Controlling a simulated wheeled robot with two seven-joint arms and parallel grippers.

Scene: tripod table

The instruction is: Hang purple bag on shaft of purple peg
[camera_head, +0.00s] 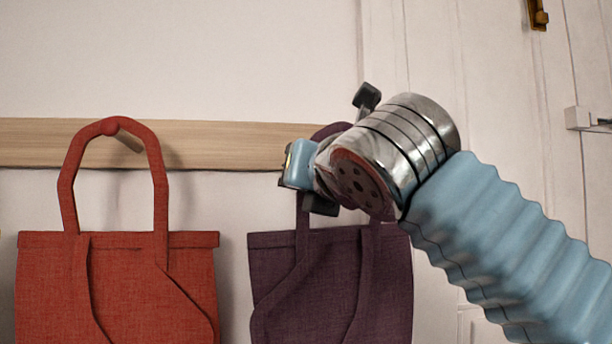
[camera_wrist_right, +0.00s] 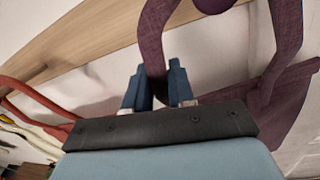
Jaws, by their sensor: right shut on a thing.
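The purple bag (camera_head: 330,285) hangs upright in front of the wall, below the wooden rail. My right gripper (camera_head: 298,180) is shut on one side strap of its handle, also seen between the fingertips (camera_wrist_right: 160,85) in the right wrist view. The handle's other strap (camera_wrist_right: 287,45) rises at the right there. A rounded purple part, apparently the purple peg (camera_wrist_right: 213,5), shows at the top edge between the straps. The frames do not show whether the handle rests on its shaft. In the head view my gripper hides the peg. My left gripper is not in view.
The wooden rail (camera_head: 225,145) runs along the wall. A red bag (camera_head: 125,285) hangs by its handle from a red peg (camera_head: 110,127), left of the purple bag with a gap between. The wall above the rail is clear.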

